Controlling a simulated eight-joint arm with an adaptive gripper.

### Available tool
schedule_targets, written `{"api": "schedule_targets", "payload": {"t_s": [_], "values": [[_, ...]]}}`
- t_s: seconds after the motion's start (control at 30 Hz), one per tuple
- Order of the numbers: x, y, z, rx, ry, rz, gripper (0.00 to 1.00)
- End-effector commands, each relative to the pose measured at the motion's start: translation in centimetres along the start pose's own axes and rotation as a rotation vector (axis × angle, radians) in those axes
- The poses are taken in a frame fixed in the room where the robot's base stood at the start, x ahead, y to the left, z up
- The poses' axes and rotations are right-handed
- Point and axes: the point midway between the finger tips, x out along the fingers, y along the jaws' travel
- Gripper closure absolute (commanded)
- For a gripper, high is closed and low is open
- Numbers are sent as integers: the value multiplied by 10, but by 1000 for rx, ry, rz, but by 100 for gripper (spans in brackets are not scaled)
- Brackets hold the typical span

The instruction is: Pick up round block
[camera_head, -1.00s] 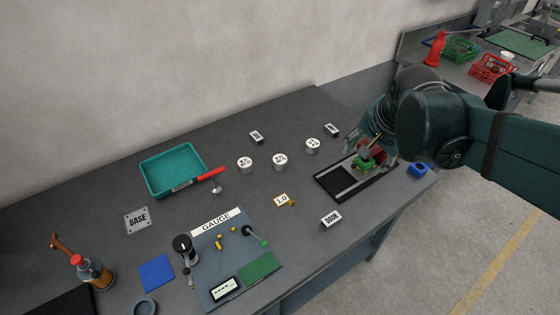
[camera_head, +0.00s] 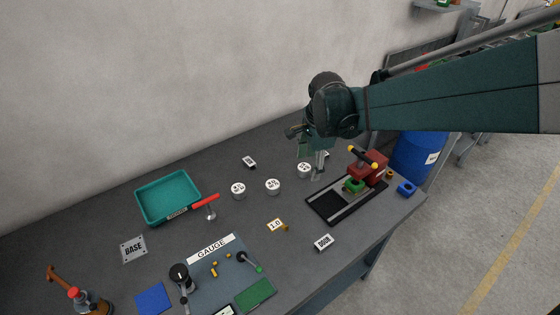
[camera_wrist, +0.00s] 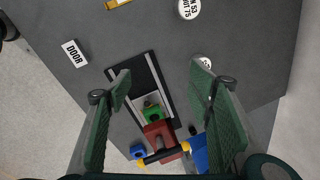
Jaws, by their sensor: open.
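Three white round blocks with black print stand in a row on the dark table: a left one (camera_head: 238,191), a middle one (camera_head: 272,187) and a right one (camera_head: 304,171). My gripper (camera_head: 319,170) is above the table close to the right block in the head view, pointing down. In the wrist view my gripper's two green fingers (camera_wrist: 161,76) are wide apart with nothing held between them. One round block (camera_wrist: 189,8) shows at the top edge there. Another (camera_wrist: 204,64) is partly hidden by the right finger.
A red clamp (camera_head: 372,170) with a yellow-ended handle stands on a black railed plate (camera_head: 327,207), with a green part (camera_head: 354,185), right of the round blocks. A teal tray (camera_head: 168,197) is at the left. A DOOR label (camera_head: 324,242) lies in front. A blue drum (camera_head: 418,155) stands behind.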

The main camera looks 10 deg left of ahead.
Motion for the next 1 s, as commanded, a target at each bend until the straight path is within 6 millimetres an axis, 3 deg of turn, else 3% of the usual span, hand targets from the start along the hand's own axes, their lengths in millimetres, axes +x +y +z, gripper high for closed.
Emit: {"api": "schedule_targets", "payload": {"t_s": [0.6, 1.0], "values": [[74, -61, 70, 319, 4, 122, 48], [117, -78, 107, 476, 29, 180, 48]]}}
